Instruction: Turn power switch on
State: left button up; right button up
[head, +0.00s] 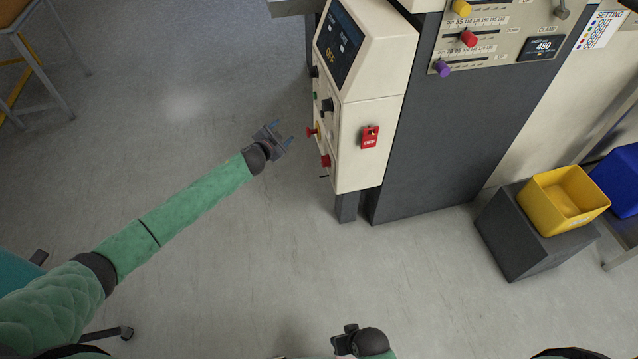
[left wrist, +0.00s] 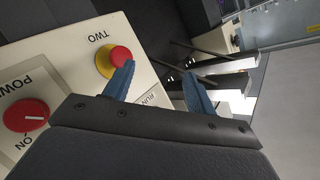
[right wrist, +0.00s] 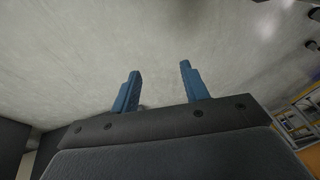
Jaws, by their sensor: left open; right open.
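The power switch (left wrist: 25,115) is a round red knob with a white line, on the cream panel in the left wrist view. "POWER" and "ON" are printed beside it. In the head view it appears as the lower red knob (head: 325,160) on the cabinet's left face. My left gripper (head: 283,132) is open and empty, apart from that face. In the left wrist view its fingers (left wrist: 157,75) are right of the switch, with one finger overlapping the red stop button. My right gripper (head: 345,338) is low in the head view; its fingers (right wrist: 160,70) are open and empty.
The red stop button (left wrist: 121,56) on a yellow base sits near the switch. The cabinet's screen (head: 331,57) reads "OFF". A red tag or lock (head: 369,137) is on its front. A yellow bin (head: 562,202) stands at right.

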pick_arm(q)
jog(key=s+d+f+m+g+h, duration=0.2)
jog(key=s+f+m+g+h, duration=0.15)
jog(key=f+h, duration=0.3)
jog(key=g+h, duration=0.5)
jog(key=g, duration=0.1)
send_near(325, 161)
jog(key=w+f, duration=0.1)
jog(key=f, duration=0.1)
jog(key=shift+m, duration=0.25)
jog(key=shift+x, duration=4)
pick_arm(e)
jog(key=shift+w+a+f+m+t+y, duration=0.15)
jog(key=shift+w+a+t, duration=0.1)
jog(key=shift+w+t, duration=0.45)
jog(key=shift+w+a+f+m+t+y, duration=0.1)
jog(key=shift+w+a+f+t+y, duration=0.15)
jog(key=shift+w+t, duration=0.45)
jog(key=shift+w+a+f+m+t+y, duration=0.1)
jog(key=shift+w+a+t, duration=0.2)
jog(key=shift+w+t, duration=0.4)
pick_arm(q)
jog(key=shift+w+r, duration=0.1)
jog(key=shift+w, duration=0.05)
jog(key=shift+c, duration=0.3)
jog(key=c, duration=0.9)
